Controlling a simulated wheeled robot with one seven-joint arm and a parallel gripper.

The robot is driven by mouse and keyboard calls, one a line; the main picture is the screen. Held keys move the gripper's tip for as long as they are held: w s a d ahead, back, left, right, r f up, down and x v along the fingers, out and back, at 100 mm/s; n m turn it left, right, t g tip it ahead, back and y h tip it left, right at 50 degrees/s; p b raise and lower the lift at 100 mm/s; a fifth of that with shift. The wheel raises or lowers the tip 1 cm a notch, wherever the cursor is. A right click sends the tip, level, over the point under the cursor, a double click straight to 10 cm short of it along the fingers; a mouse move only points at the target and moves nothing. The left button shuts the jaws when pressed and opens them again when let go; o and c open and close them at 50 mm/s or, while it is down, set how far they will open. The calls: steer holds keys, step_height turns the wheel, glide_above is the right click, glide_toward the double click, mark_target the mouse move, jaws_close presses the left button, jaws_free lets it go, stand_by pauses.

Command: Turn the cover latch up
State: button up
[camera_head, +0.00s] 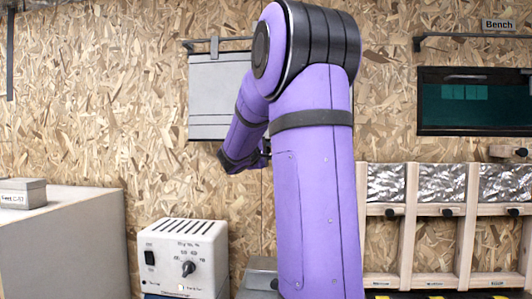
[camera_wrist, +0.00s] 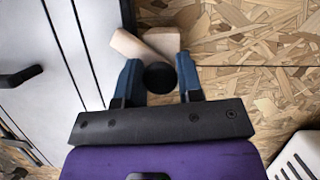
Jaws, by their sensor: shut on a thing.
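The cover is a grey panel (camera_head: 218,98) on the chipboard wall in the head view, partly hidden by my arm. Its pale face also fills the left of the wrist view (camera_wrist: 48,60). The latch is a pale wooden piece (camera_wrist: 126,44) with a black round knob (camera_wrist: 160,77), beside the cover's edge. It looks tilted against another wooden piece (camera_wrist: 163,38) behind it. My gripper (camera_wrist: 159,62) has its two blue fingers on either side of the knob, shut on the latch. In the head view my gripper is mostly hidden behind my forearm.
A black handle (camera_wrist: 20,76) sticks out from the cover. Below stands a white control box (camera_head: 184,257), with a grey cabinet (camera_head: 65,245) at left. Wooden frames with foil panels (camera_head: 440,183) and a dark window (camera_head: 474,101) are at right. Bare chipboard (camera_wrist: 250,85) lies beside the latch.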

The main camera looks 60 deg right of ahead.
steer(key=shift+n+t+h, duration=0.5)
steer(key=shift+n+t, duration=0.1)
steer(key=shift+n, duration=1.45)
steer(key=shift+n+t+h, duration=0.5)
steer(key=shift+n+t, duration=0.1)
steer(key=shift+n, duration=1.45)
steer(key=o, duration=0.9)
steer(key=shift+a, duration=0.1)
steer(key=v, duration=1)
steer(key=shift+s+a+f, duration=0.1)
steer(key=shift+a+f, duration=0.1)
steer(key=shift+a, duration=0.1)
steer(key=shift+s, duration=0.1)
